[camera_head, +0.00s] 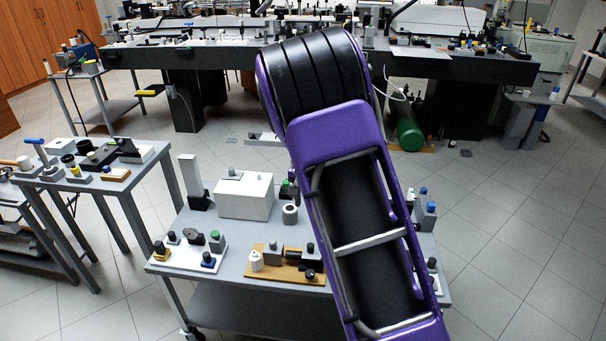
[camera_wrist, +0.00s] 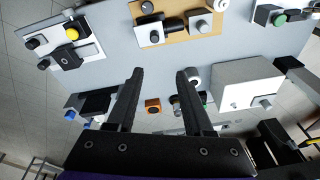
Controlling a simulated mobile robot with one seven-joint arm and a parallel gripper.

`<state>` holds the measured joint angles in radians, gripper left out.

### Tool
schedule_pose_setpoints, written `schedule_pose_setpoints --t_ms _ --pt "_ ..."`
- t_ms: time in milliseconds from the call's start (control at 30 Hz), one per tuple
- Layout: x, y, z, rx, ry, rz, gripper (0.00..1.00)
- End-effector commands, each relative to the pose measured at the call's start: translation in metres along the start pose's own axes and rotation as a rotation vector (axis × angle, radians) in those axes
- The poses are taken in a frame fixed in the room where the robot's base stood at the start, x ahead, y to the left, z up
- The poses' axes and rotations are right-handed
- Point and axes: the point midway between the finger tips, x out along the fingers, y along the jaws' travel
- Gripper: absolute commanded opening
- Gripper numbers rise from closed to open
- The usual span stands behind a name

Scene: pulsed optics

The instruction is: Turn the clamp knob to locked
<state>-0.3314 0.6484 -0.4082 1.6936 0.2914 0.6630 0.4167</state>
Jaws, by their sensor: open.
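My gripper (camera_wrist: 160,73) is open in the wrist view. Its two black fingers are apart over the grey tabletop, with nothing held between them. In the head view my purple arm covers the right middle of the grey table (camera_head: 225,293), and the gripper is hidden. No knob is marked clearly as the clamp knob. Candidates are black and grey knobs on the tan board (camera_wrist: 178,28), beyond the fingertips, and the yellow knob (camera_wrist: 72,34) on a white plate at upper left. A small orange block (camera_wrist: 153,106) with a dark round opening shows between the fingers. Lock state cannot be told.
A white box (camera_head: 245,196) stands on the table; it is right of the fingers in the wrist view (camera_wrist: 248,84). A white plate (camera_head: 187,258) with several knobs sits front left. Blue-topped posts (camera_head: 431,207) stand right of my arm. Open floor (camera_head: 500,250) lies right.

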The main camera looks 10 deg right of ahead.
Motion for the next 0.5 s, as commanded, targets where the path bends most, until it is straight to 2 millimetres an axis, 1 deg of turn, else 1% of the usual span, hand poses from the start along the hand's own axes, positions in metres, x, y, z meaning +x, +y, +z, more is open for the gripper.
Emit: schedule_pose_setpoints --t_ms 33,200,333,500 --pt "-0.011 -0.006 -0.005 -0.014 0.026 -0.013 0.52" --pt "-0.037 -0.020 -0.020 -0.050 0.097 -0.042 0.52" --pt "-0.053 -0.029 -0.029 -0.069 0.140 -0.061 0.52" --pt "-0.065 -0.034 -0.034 -0.084 0.170 -0.074 0.52"
